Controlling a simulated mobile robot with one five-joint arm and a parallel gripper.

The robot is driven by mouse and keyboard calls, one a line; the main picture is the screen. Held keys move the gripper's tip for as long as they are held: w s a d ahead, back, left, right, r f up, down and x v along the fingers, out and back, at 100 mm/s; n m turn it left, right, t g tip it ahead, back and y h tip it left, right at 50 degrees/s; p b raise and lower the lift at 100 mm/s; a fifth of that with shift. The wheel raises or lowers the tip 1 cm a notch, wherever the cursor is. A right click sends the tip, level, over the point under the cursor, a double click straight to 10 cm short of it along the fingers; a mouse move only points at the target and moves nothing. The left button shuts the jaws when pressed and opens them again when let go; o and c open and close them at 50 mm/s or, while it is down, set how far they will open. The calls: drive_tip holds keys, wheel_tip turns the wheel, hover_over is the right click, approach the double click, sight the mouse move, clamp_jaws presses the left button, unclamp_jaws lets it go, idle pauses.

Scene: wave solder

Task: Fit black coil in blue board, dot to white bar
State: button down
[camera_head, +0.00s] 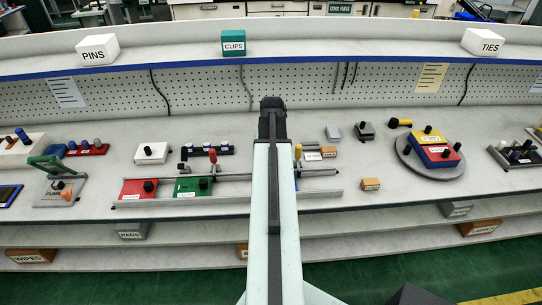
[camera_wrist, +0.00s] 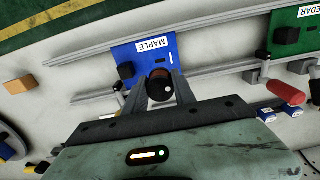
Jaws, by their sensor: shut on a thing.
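My gripper (camera_wrist: 161,80) is shut on the black coil (camera_wrist: 157,82), a round dark piece with a brownish side and a white dot on the lower right of its face. The blue board (camera_wrist: 146,48), labelled MAPLE, lies behind the coil in the wrist view. A short white bar (camera_wrist: 171,58) is near the board's right edge, above and slightly right of the coil. The dot faces away from the bar. The coil overlaps the board's lower edge in view; I cannot tell its height.
A black block (camera_wrist: 126,71) stands on the board's left side. Metal rails (camera_wrist: 215,75) run along the board. A green board (camera_head: 190,188) and a red board (camera_head: 135,189) sit left of my arm. A red-handled clamp (camera_wrist: 285,91) is right of the gripper. An orange block (camera_head: 370,184) lies right.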

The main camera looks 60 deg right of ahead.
idle(0.3)
drive_tip(key=shift+f, duration=0.15)
wheel_tip(320, 180, down, 5)
drive_tip(key=b, duration=0.5)
